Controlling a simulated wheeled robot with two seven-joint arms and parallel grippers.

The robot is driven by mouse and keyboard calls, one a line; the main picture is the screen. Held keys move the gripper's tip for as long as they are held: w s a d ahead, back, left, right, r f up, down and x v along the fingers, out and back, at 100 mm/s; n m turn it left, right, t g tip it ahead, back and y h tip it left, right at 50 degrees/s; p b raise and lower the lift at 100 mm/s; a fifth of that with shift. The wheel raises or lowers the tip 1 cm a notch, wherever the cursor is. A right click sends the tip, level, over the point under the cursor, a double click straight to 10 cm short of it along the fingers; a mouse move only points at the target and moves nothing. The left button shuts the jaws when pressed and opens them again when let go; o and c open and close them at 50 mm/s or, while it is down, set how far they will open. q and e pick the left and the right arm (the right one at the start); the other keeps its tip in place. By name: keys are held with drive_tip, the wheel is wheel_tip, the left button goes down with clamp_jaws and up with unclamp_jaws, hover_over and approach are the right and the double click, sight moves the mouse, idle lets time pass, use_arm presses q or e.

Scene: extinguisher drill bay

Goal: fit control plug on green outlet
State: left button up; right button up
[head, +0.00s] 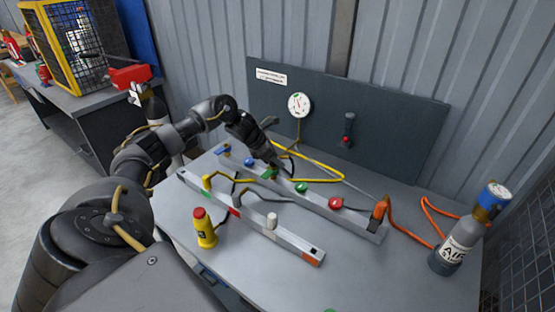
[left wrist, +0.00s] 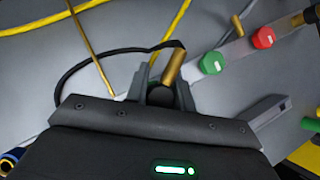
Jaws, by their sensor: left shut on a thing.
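My left gripper (head: 279,167) reaches over the back manifold rail (head: 318,201) and is shut on a brass plug (left wrist: 174,67) with a black cable. In the left wrist view the plug stands between the fingers. A green patch (head: 268,174) on the rail shows just beneath the gripper; it may be the green outlet. A green knob (head: 301,188) sits to its right, then a red knob (head: 336,203); both also show in the left wrist view, green (left wrist: 212,62) and red (left wrist: 263,38). I cannot tell whether the plug touches the outlet. My right gripper is not in view.
A front rail (head: 290,246) carries a yellow fitting and a white cap (head: 272,220). An air cylinder (head: 458,243) with an orange hose stands at right. A yellow hose (head: 325,175) lies behind.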

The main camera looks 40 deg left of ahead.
use_arm(q)
drive_tip(key=shift+f+b, duration=0.4)
drive_tip(key=shift+f, duration=0.1)
drive_tip(key=o, duration=1.1)
drive_tip(key=b+v, duration=0.2)
drive_tip(key=v, duration=0.8)
drive_tip(key=shift+s+a+r, duration=0.15)
drive_tip(key=shift+s+r, duration=0.1)
drive_tip(key=shift+r, duration=0.05)
